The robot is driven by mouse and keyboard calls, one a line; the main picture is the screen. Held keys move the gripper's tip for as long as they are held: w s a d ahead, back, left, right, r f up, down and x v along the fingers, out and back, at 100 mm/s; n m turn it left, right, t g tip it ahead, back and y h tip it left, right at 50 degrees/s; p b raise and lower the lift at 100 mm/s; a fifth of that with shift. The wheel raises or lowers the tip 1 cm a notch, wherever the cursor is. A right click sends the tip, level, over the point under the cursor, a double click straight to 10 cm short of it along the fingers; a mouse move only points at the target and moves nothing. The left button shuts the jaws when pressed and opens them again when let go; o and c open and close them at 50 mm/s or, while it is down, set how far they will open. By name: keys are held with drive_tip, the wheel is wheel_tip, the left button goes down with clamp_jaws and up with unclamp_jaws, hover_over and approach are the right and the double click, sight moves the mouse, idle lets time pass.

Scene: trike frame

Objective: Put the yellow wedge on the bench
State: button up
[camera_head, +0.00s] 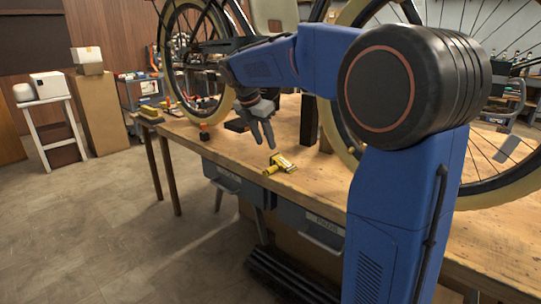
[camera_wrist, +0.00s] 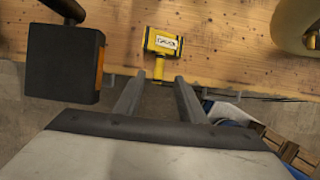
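A yellow tool-like piece (camera_head: 280,163) with a dark and white label lies on the wooden bench (camera_head: 325,178), close to its front edge. In the wrist view the same yellow piece (camera_wrist: 163,42) shows a wide labelled head and a short handle pointing toward my fingers. I cannot tell whether it is the wedge; no plain wedge shape stands out. My gripper (camera_head: 261,133) is above the bench, a little behind and left of the yellow piece. In the wrist view my gripper (camera_wrist: 158,88) is open, with nothing between its fingers and the yellow piece beyond the tips.
A bicycle with large wheels (camera_head: 208,60) stands over the bench. A black block with an orange stripe (camera_wrist: 64,62) is left of my fingers. Small yellow pieces (camera_head: 150,113) lie at the bench's far left end. Grey bins (camera_head: 312,218) hang under the front edge.

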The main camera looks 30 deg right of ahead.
drive_tip(key=s+a+f+m+t+y, duration=0.1)
drive_tip(key=s+f+m, duration=0.4)
drive_tip(key=s, duration=0.7)
drive_tip(key=s+a+f+m+t+y, duration=0.1)
drive_tip(key=s+a+f+m, duration=0.2)
drive_tip(key=s+m, duration=0.7)
drive_tip(key=s+a+f+m+t+y, duration=0.1)
drive_tip(key=s+f+m, duration=0.5)
drive_tip(key=s, duration=0.8)
drive_tip(key=shift+s+a+f+m+y, duration=0.25)
drive_tip(key=shift+a+f+m+y, duration=0.15)
drive_tip(key=shift+a+m+y, duration=0.3)
